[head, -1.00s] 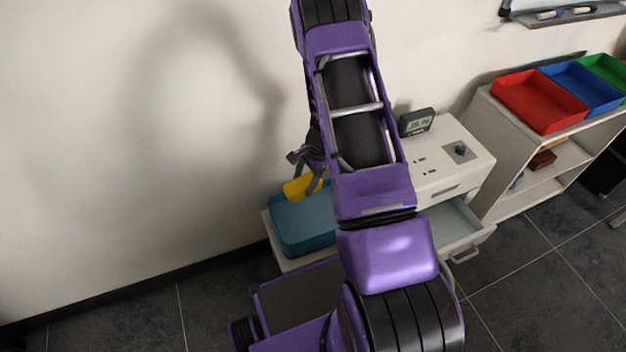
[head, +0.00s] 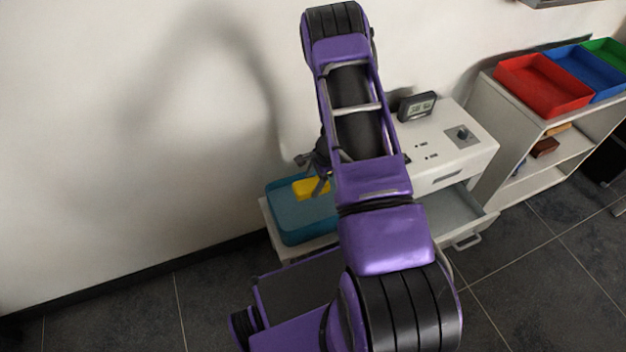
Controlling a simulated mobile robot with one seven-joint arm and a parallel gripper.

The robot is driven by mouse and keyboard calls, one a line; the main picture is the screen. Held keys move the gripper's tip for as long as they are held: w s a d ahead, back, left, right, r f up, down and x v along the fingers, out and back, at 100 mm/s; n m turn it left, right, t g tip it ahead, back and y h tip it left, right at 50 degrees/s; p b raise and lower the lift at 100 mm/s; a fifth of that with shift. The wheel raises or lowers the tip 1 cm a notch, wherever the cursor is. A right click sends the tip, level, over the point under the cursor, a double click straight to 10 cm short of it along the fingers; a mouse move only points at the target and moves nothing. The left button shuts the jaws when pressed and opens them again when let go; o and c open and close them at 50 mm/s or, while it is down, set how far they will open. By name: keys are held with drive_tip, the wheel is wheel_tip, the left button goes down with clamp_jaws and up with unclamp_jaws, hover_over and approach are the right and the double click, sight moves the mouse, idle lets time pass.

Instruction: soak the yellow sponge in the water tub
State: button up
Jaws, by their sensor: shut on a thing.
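The yellow sponge (head: 309,188) is at the back of the blue-teal water tub (head: 290,237), within its outline in the head view. My gripper (head: 318,184) comes down over the tub from behind my arm and is shut on the sponge. The sponge looks level with or just below the tub's rim; I cannot tell whether it touches the water. The tub stands on a low white surface against the wall, and my arm hides its right side.
A white cabinet (head: 470,148) with a small display (head: 417,105) on top stands right of the tub, its drawer (head: 462,215) open. A shelf at right holds a red tray (head: 541,86), a blue tray (head: 584,73) and a green tray (head: 608,50).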

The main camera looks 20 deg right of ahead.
wheel_tip(320, 180, down, 4)
drive_tip(key=shift+r+b, duration=0.1)
drive_tip(key=shift+b, duration=0.85)
drive_tip(key=shift+f, duration=4.15)
drive_tip(key=shift+r, duration=0.1)
drive_tip(key=shift+r+p, duration=3.45)
drive_tip(key=shift+r, duration=2.5)
